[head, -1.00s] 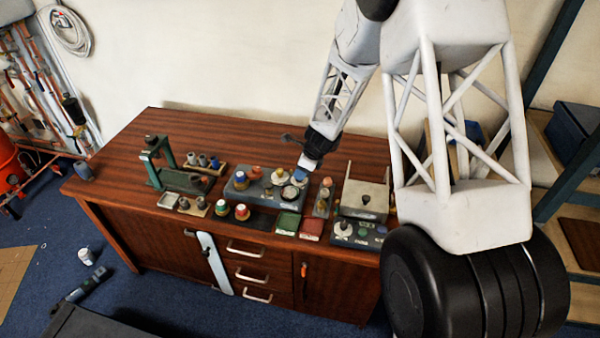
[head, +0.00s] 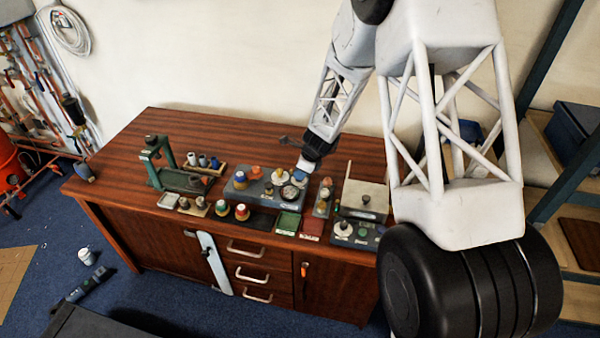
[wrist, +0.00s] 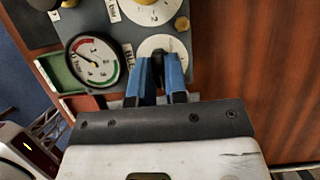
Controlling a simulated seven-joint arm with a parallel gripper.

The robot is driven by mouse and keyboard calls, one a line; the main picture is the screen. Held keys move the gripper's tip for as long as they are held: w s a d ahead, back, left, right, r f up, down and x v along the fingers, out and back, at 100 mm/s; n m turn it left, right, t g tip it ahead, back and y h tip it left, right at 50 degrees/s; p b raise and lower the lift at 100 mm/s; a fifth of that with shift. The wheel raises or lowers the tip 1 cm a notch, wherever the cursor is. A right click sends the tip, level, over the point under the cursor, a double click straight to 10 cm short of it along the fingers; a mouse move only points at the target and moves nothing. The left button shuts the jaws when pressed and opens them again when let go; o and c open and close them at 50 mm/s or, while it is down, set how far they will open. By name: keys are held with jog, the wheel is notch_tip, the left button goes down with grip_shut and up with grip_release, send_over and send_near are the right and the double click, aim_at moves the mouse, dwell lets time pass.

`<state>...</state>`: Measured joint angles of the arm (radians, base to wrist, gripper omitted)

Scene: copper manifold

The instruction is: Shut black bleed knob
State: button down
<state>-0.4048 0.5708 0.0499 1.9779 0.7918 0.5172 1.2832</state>
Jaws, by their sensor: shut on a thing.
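The grey manifold block (head: 262,199) stands on the bench and carries colored knobs and a round gauge. My gripper (head: 303,172) reaches down to its right end. In the wrist view my blue-fingered gripper (wrist: 161,72) is shut on the black bleed knob (wrist: 158,62), mostly hidden between the fingers. The knob sits over a white dial plate (wrist: 172,44) with a partly covered label beside it. The fingers hide the knob's pointer, so its setting cannot be read. The gauge (wrist: 92,62) is left of the fingers, its dark needle slanting toward the upper left.
Another dial plate with a yellow knob (wrist: 146,3) is just beyond the bleed knob. A green tray (head: 289,221) and a red tray (head: 312,228) lie in front of the block. A green press (head: 160,168) stands left. Bare wood lies to the right in the wrist view.

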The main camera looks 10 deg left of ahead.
jog(key=shift+f+n, duration=0.15)
jog(key=shift+n, duration=0.25)
jog(key=n+g, duration=0.2)
jog(key=n, duration=0.2)
jog(key=shift+h, duration=0.3)
jog(key=n+g+h, duration=0.1)
jog(key=n, duration=0.3)
jog(key=shift+a+f+n, duration=0.1)
jog(key=shift+n, duration=0.3)
jog(key=n, duration=0.2)
jog(key=n+g+h, duration=0.1)
jog(key=n, duration=0.1)
jog(key=shift+a+n+h, duration=0.1)
jog(key=shift+n+h, duration=0.2)
jog(key=shift+n+g+h, duration=0.3)
jog(key=shift+n+h, duration=0.4)
jog(key=shift+n, duration=1.2)
jog(key=shift+f, duration=0.1)
jog(key=c, duration=1.1)
grip_release()
jog(key=shift+c, duration=0.2)
jog(key=shift+w, duration=0.1)
jog(key=shift+r, duration=0.3)
